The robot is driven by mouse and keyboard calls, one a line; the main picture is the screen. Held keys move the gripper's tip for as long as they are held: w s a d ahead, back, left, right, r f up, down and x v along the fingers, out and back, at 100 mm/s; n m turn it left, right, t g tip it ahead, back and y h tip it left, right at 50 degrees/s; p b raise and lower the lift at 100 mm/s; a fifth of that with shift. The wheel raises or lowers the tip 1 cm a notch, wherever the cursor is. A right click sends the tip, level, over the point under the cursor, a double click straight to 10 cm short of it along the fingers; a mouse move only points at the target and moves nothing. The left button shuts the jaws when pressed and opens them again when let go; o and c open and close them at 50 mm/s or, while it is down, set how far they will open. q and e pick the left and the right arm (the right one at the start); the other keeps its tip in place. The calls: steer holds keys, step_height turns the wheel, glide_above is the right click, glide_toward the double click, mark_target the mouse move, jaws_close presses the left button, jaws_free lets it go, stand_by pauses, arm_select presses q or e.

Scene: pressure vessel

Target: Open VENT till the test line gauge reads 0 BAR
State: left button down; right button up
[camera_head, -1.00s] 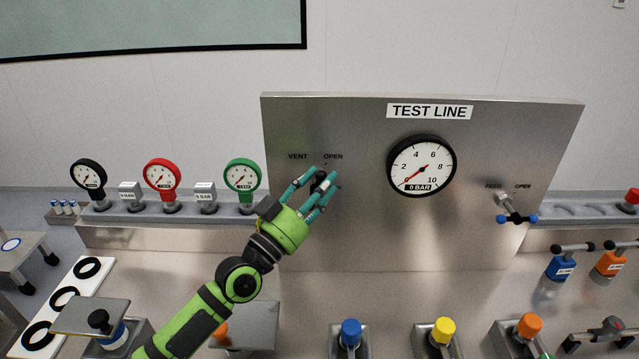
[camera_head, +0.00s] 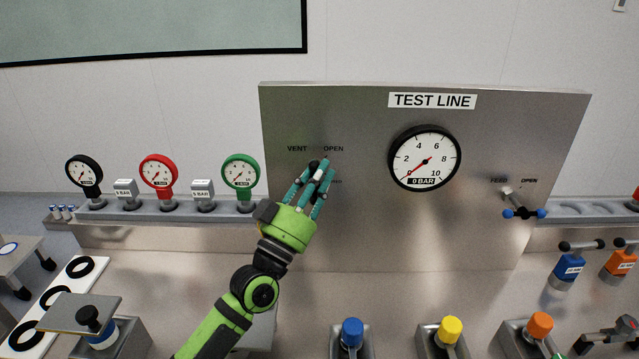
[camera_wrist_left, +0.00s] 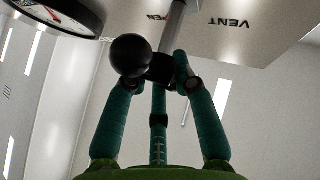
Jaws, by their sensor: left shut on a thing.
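The steel TEST LINE panel (camera_head: 340,230) stands upright on the bench. Its round gauge (camera_head: 424,158) has the red needle at the lower left and the label 0 BAR. The VENT handle (camera_head: 314,164) sits under the VENT and OPEN lettering, mostly hidden by my fingers. In the left wrist view its black ball end (camera_wrist_left: 130,55) and metal stem (camera_wrist_left: 174,25) show between the fingers. My left gripper (camera_head: 313,178) is shut on the VENT handle, with its teal fingers around it. My right gripper is not in view.
The FEED valve (camera_head: 520,208) with blue ball ends is at the panel's right. Black (camera_head: 85,172), red (camera_head: 159,172) and green (camera_head: 241,172) gauges stand on the left ledge. Blue (camera_head: 352,332), yellow (camera_head: 450,329) and orange (camera_head: 540,325) knobs line the front.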

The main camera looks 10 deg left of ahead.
arm_select(q)
steer(key=shift+a+f, duration=0.1)
steer(key=shift+f, duration=0.05)
steer(key=c, duration=1.1)
jaws_free()
steer(key=shift+w+a, duration=0.1)
steer(key=shift+s+f, duration=0.25)
steer(key=shift+s, duration=0.05)
steer(key=v, duration=1.1)
steer(key=shift+a, duration=0.15)
steer(key=shift+s, duration=0.15)
